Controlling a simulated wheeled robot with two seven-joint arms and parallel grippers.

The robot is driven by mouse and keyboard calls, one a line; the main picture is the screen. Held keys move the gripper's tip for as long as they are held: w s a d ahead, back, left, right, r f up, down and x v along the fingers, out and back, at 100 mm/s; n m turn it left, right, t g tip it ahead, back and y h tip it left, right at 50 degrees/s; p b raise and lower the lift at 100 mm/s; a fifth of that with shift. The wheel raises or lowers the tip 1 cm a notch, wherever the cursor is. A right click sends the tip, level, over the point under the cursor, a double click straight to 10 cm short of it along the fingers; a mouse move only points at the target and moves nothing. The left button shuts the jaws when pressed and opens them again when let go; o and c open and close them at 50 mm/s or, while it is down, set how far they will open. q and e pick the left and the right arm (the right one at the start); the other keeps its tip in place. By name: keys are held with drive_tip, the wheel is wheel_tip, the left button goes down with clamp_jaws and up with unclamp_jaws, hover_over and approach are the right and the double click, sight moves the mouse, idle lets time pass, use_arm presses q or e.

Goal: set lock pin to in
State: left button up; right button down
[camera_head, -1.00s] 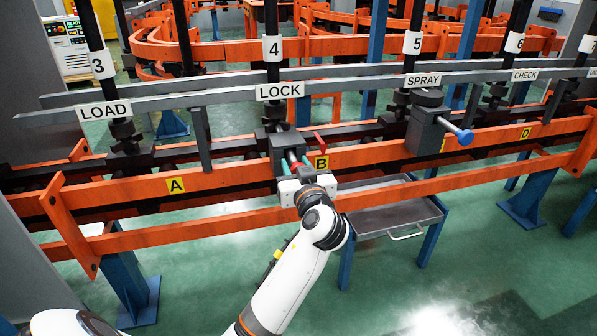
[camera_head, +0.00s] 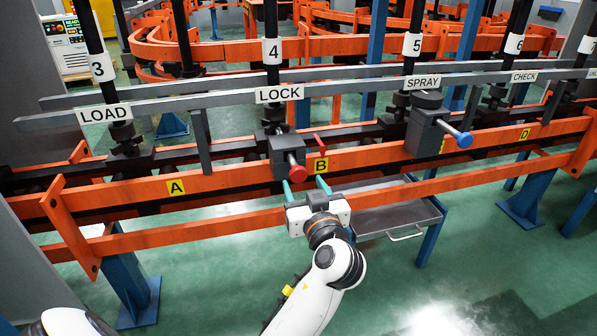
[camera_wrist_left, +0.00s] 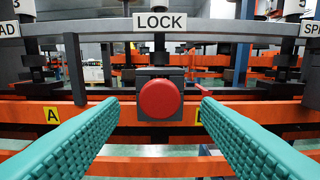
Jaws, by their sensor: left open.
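The lock pin shows as a round red knob (camera_head: 297,168) on the front of a grey block (camera_head: 283,150) under the LOCK sign. In the left wrist view the red knob (camera_wrist_left: 160,99) faces me nearly centred, with the block (camera_wrist_left: 160,73) behind it. The knob's shaft shows little, so its depth is hard to tell. My left gripper (camera_head: 306,185) is open and empty, in front of and slightly below the knob in the head view. Its teal fingers stand apart on both sides of the knob in the wrist view, not touching it. My right gripper is not in view.
Orange rails (camera_head: 235,216) run across in front of the station. A small red lever (camera_head: 320,143) stands right of the block. The SPRAY block (camera_head: 425,130) with a blue knob (camera_head: 465,139) is further right. A grey tray (camera_head: 385,220) lies below. Floor is clear at front right.

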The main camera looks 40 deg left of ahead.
use_arm(q)
drive_tip(key=shift+v, duration=2.4)
